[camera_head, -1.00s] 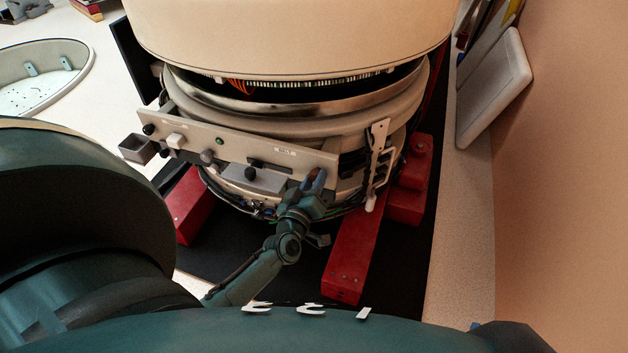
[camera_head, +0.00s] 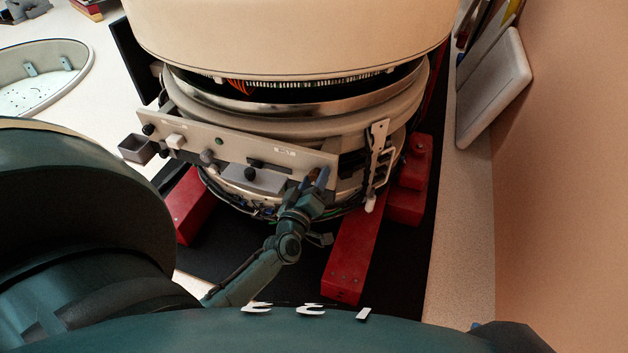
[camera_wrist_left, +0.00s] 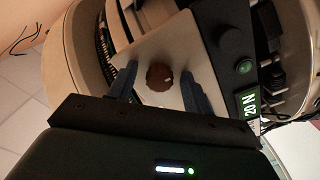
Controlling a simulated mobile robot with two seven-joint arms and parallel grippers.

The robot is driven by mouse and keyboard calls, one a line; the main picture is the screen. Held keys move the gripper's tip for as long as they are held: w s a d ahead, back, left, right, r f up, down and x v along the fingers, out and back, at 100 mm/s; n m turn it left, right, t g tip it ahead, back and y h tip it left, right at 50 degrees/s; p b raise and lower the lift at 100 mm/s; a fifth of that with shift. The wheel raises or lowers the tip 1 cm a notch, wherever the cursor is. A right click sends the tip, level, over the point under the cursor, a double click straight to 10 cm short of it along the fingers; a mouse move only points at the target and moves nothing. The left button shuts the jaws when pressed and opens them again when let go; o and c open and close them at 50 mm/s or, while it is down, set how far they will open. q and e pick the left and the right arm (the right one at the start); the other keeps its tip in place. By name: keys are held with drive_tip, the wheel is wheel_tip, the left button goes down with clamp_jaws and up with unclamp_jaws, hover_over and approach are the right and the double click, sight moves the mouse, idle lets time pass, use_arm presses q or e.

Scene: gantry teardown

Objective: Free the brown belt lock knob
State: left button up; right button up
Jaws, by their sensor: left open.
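The brown belt lock knob (camera_wrist_left: 159,77) is round and ridged, and shows in the left wrist view on a pale panel. My left gripper (camera_wrist_left: 159,72) is open, with one dark finger on each side of the knob and a visible gap at each side. In the head view my left gripper (camera_head: 318,177) is at the right end of the pale front panel (camera_head: 235,143), low on the gantry. The knob cannot be made out clearly there, behind the fingers. My right gripper is not in view.
A white bracket (camera_head: 379,155) with cables stands right of my gripper. Red base beams (camera_head: 350,250) lie below. In the wrist view a green button (camera_wrist_left: 245,67) and a "20 N" label (camera_wrist_left: 249,104) are at the right.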

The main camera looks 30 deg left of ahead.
use_arm(q)
drive_tip(key=p+v, duration=0.2)
drive_tip(key=v, duration=1.1)
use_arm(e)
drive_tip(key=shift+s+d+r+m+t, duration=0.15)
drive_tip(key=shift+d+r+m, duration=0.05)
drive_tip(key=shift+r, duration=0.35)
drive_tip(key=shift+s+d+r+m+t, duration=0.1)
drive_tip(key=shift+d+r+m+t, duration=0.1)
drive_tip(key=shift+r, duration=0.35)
use_arm(q)
drive_tip(key=shift+d+r, duration=0.1)
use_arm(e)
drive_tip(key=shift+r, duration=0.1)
